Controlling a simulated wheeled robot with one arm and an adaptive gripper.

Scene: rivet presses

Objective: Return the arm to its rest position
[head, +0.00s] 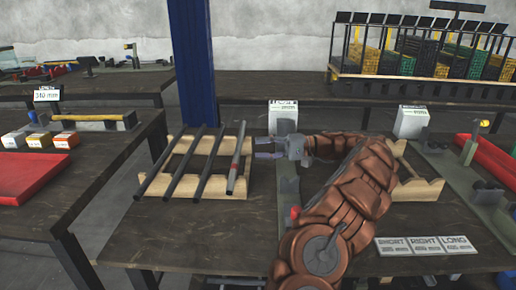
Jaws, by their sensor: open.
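My gripper (266,148) is at the end of my brown arm, over the middle of the dark table (180,235). It is open and empty, its fingers pointing left, just right of a wooden rack (236,186). Several dark rods lie across that rack, and the rightmost rod (237,165) has a red band. The fingertips look close to the rack's right end; I cannot tell whether they touch it. My arm reaches in from the bottom middle and hides part of the table and of a second wooden rack (415,188) on the right.
A press (285,180) with a white sign (283,113) stands behind my gripper. Another sign (411,121) is at the right. Cards (422,245) reading SHORT, RIGHT and LONG lie at front right. A red tray (490,160) is far right. A blue post (191,65) rises behind the rack.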

